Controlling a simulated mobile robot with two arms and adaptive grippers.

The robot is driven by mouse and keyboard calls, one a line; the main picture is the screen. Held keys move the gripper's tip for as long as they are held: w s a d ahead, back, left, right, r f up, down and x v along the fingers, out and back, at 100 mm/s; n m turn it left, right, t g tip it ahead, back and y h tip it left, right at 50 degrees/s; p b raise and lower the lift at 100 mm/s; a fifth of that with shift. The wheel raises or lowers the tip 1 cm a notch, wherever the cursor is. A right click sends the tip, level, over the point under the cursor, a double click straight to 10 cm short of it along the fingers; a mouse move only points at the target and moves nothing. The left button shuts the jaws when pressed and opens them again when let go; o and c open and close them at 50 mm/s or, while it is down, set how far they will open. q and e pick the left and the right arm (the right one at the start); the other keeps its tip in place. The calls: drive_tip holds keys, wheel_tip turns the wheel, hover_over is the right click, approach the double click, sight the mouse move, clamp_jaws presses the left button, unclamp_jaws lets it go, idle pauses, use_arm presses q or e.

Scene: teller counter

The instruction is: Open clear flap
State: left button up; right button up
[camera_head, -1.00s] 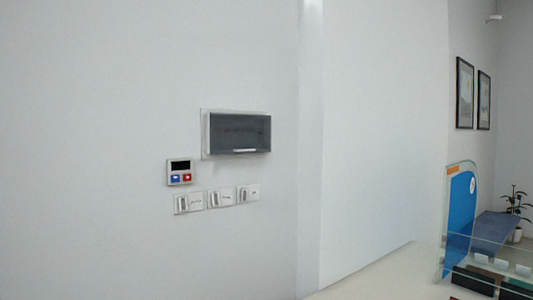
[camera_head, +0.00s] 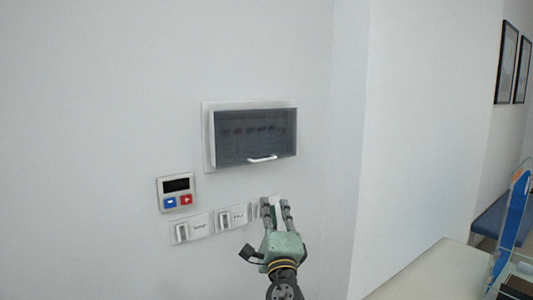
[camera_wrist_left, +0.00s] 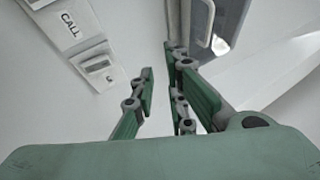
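The clear flap (camera_head: 255,133) is a smoky see-through cover on a white wall box, and it is closed. Dark switches show dimly behind it. A white handle (camera_head: 263,158) sits at its lower edge. My left gripper (camera_head: 276,202) is open and empty, below the handle and in front of the rightmost wall switch. In the left wrist view, the open green fingers (camera_wrist_left: 163,75) show with nothing between them. A pale handle-like bar (camera_wrist_left: 203,22) is beyond the right finger, apart from it as far as I can tell. My right gripper is not in view.
A control panel (camera_head: 175,192) with a blue and a red button is on the wall at left. White rocker switches (camera_head: 190,229) line the wall below the box. A cream counter (camera_head: 430,272) and a blue divider (camera_head: 512,225) stand at right.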

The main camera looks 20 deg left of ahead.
use_arm(q)
wheel_tip(320, 180, up, 7)
drive_tip(key=s+y, duration=0.2)
drive_tip(key=p+x, duration=0.3)
drive_tip(key=x, duration=0.5)
drive_tip(key=shift+r+n+t+p, duration=0.3)
drive_tip(key=shift+p, duration=0.1)
clamp_jaws()
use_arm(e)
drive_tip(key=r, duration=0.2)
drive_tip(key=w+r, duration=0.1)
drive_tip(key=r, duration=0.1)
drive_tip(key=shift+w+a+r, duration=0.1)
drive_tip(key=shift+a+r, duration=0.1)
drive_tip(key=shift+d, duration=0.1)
use_arm(q)
drive_tip(key=shift+f, duration=0.1)
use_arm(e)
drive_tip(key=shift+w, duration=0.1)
